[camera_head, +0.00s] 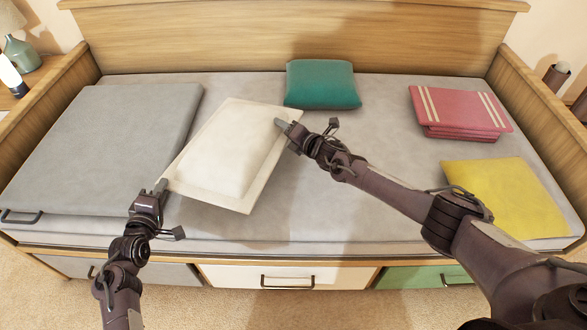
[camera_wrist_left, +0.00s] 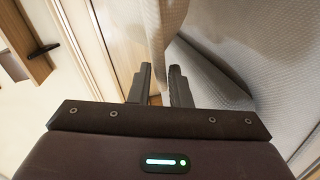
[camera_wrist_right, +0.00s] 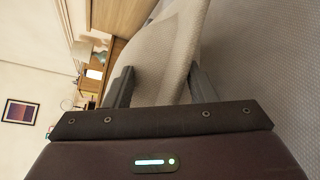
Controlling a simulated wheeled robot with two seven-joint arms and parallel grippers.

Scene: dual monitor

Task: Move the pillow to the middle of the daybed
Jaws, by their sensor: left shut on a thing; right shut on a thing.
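A white pillow (camera_head: 232,152) with a flat border is held tilted over the grey daybed mattress (camera_head: 340,215), left of the middle. My left gripper (camera_head: 161,187) is shut on its front left corner. My right gripper (camera_head: 284,126) is shut on its back right edge. In the left wrist view the pillow (camera_wrist_left: 160,30) runs between the fingers (camera_wrist_left: 160,85). In the right wrist view the pillow (camera_wrist_right: 170,60) also passes between the fingers (camera_wrist_right: 155,85). The pillow's underside is hidden in the head view.
A grey folded pad (camera_head: 105,135) with a handle lies at the left. A green cushion (camera_head: 321,84) lies at the back. A stack of red striped cloths (camera_head: 460,110) and a yellow cushion (camera_head: 505,197) lie at the right. The mattress front centre is clear.

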